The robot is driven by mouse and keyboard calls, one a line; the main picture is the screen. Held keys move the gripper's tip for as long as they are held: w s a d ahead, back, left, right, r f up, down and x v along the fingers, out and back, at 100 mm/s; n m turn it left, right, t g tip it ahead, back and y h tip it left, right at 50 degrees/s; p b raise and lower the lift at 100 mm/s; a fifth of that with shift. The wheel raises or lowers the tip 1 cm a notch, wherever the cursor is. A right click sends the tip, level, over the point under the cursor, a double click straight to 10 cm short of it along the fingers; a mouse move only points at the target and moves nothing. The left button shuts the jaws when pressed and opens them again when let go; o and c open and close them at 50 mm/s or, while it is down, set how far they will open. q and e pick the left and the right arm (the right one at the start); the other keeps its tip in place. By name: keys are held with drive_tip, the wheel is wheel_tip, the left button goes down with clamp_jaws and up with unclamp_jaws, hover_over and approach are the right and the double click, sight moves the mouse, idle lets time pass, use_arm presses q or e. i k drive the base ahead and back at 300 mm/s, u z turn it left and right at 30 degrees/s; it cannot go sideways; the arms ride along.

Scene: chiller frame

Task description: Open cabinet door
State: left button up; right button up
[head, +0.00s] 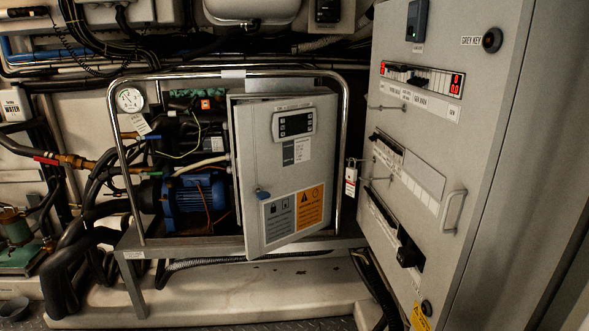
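A light grey cabinet door (290,215) stands in the middle of the head view, inside a chrome tube frame. Neither of my grippers is in view.
A chrome tube frame (345,150) surrounds the cabinet and a blue motor (195,200). A tall grey electrical cabinet (480,190) with a handle (453,211) stands close on the right. Hoses and cables (75,230) crowd the left. A pale ledge (250,290) runs below.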

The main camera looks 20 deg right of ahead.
sight(296, 168)
drive_tip(key=z, duration=0.25)
drive_tip(key=i, duration=0.9)
drive_tip(key=u, duration=0.2)
